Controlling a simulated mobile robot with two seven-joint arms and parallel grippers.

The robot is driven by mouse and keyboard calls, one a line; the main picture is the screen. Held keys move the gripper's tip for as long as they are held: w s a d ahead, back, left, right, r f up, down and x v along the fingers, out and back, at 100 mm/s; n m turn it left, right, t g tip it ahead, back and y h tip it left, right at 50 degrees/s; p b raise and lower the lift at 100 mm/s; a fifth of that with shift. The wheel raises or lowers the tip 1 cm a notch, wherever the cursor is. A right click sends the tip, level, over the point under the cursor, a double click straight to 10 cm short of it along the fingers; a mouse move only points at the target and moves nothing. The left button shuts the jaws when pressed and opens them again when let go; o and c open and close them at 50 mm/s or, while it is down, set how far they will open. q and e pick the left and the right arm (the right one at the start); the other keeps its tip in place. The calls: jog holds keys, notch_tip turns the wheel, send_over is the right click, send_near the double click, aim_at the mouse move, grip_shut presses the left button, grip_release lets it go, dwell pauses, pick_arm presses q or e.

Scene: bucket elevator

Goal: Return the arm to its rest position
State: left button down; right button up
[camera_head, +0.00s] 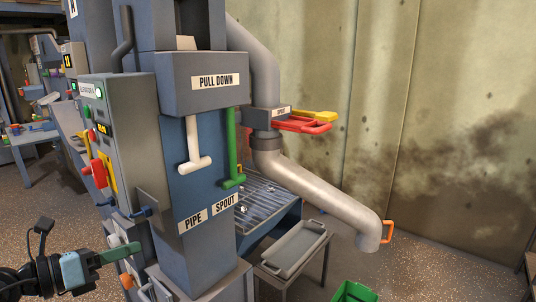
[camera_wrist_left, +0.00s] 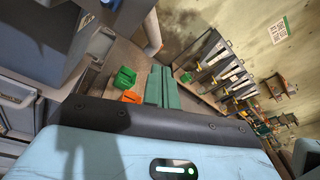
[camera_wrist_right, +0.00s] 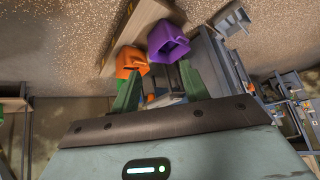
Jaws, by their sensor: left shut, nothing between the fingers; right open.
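My left gripper (camera_head: 136,248) comes in at the lower left of the head view, in front of the lower part of the elevator machine (camera_head: 190,150). Its green fingers are together in the left wrist view (camera_wrist_left: 160,84), with nothing between them. Whether it touches the machine I cannot tell. My right gripper (camera_wrist_right: 158,88) is out of the head view. In the right wrist view its green fingers stand apart, with an orange bin (camera_wrist_right: 130,62) and a purple bin (camera_wrist_right: 167,43) beyond them.
White (camera_head: 195,145) and green (camera_head: 232,150) levers stick out of the machine.

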pick_arm(q)
jog(key=s+d+f+n+t+y+p, duration=0.1)
jog(key=s+f+n+t+y+p, duration=0.15)
jog(key=s+f+n, duration=0.7)
jog(key=s+d+f+n+t+y+p, duration=0.15)
jog(key=s+f+n+y, duration=0.3)
jog(key=f+n, duration=0.9)
jog(key=s+d+f+n+g+y, duration=0.1)
jog(key=s+f+n+g, duration=0.1)
jog(key=s+f+n, duration=0.2)
jog(key=s+d+f+n+g+p, duration=0.1)
jog(key=s+f+n, duration=0.3)
jog(key=s, duration=0.7)
jog(key=s+d+f+n+g+y+p, duration=0.1)
jog(key=s+d+f+n+g, duration=0.1)
jog(key=s+n, duration=0.4)
notch_tip(320, 180, down, 2)
jog(key=shift+s+d+f+g+y, duration=0.1)
jog(key=shift+s+d+g+y, duration=0.2)
jog(key=shift+s+g, duration=0.55)
pick_arm(e)
jog(key=w+r+t, duration=0.1)
jog(key=w+r, duration=0.3)
jog(key=r, duration=0.4)
jog(key=shift+w+d+t, duration=0.3)
jog(key=shift+w+d, duration=0.05)
pick_arm(q)
jog(key=shift+w, duration=0.15)
pick_arm(e)
jog(key=shift+a, duration=0.1)
